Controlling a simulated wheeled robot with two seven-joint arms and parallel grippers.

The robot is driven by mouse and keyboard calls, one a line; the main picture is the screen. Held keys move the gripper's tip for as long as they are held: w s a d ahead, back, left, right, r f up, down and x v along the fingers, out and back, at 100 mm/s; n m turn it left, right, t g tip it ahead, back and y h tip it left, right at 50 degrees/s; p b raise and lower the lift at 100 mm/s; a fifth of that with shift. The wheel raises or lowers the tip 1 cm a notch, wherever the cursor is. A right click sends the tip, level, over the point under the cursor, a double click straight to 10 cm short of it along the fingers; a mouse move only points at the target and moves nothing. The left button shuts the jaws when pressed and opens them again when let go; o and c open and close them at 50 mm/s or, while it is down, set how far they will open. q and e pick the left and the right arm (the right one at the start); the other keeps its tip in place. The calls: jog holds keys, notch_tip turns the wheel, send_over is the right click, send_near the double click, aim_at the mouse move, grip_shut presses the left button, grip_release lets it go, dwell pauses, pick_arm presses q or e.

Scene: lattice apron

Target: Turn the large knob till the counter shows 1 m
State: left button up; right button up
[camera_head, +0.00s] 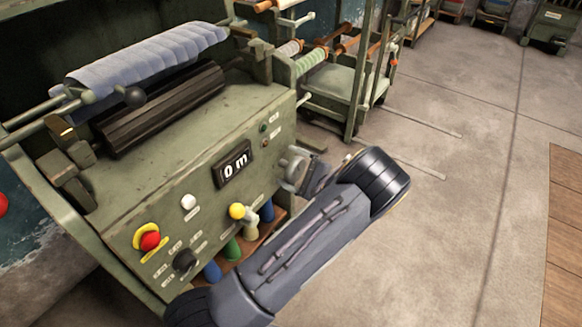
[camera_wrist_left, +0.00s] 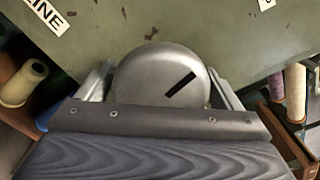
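The large knob (camera_wrist_left: 160,82) is a round grey metal dome with a black index bar slanting up to the right. In the head view the knob (camera_head: 292,165) sits at the right end of the green machine's front panel, partly hidden by my arm. My left gripper (camera_wrist_left: 160,72) has one finger on each side of the knob, close to its rim; whether they press on it cannot be told. It also shows in the head view (camera_head: 304,172). The counter (camera_head: 235,163) reads "0 m". My right gripper is not in view.
Coloured spools (camera_head: 232,249) stand below. A blue cloth roll (camera_head: 150,58) lies on top.

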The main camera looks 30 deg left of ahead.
aim_at(300, 172)
pick_arm(q)
jog(key=shift+o, duration=0.7)
jog(key=shift+r, duration=0.1)
jog(key=shift+d, duration=0.3)
jog(key=d, duration=0.4)
jog(key=d+p, duration=0.1)
jog(key=d, duration=0.2)
jog(key=shift+s+d, duration=0.1)
jog(key=shift+s, duration=0.25)
